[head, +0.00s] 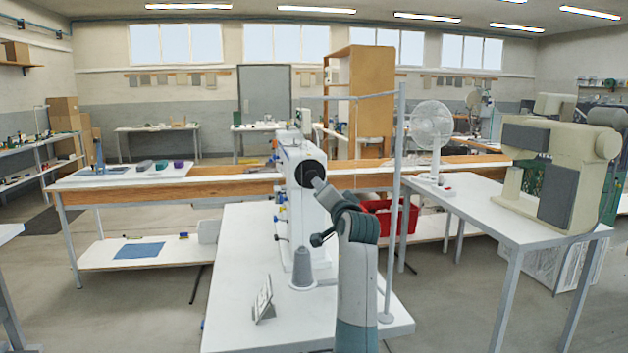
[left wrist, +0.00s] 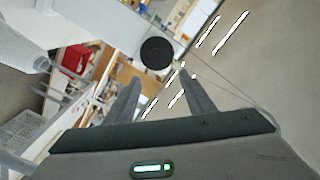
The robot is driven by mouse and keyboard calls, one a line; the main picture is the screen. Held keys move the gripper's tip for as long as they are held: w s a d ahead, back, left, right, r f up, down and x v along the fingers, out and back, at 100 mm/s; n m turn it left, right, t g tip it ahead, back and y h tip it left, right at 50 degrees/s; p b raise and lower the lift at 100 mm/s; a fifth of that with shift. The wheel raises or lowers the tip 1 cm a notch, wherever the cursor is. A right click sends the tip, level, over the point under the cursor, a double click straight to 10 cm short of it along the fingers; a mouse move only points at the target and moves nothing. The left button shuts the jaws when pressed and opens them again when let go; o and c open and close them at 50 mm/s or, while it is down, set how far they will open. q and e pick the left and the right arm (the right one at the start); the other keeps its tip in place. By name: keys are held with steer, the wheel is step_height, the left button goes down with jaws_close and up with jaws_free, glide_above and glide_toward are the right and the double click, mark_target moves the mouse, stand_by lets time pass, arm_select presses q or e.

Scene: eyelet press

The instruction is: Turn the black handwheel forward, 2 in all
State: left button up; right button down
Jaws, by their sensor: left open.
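The black handwheel (head: 313,173) is a round dark disc on the near side of the white eyelet press (head: 290,160). In the left wrist view the handwheel (left wrist: 157,56) shows face-on, just beyond the fingertips and between their lines. My left gripper (left wrist: 160,77) is open with nothing between its fingers. In the head view my arm rises from the bottom and ends close to the wheel; its fingers are hard to make out there. I cannot tell whether they touch the wheel. My right gripper is not in view.
The press stands on a white table (head: 235,300) with a small sign stand (head: 263,300) and a grey cone (head: 302,270). A grey upright pole (head: 397,180) is right of my arm. A red crate (head: 378,217) sits behind. A fan (head: 431,130) and a beige machine (head: 585,165) stand right.

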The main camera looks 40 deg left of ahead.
arm_select(q)
steer(key=m, duration=0.9)
steer(key=m+p, duration=0.1)
steer(key=m, duration=1.6)
steer(key=shift+s+f+m+p, duration=0.15)
steer(key=shift+f+m+p, duration=0.15)
steer(key=shift+f+m, duration=0.1)
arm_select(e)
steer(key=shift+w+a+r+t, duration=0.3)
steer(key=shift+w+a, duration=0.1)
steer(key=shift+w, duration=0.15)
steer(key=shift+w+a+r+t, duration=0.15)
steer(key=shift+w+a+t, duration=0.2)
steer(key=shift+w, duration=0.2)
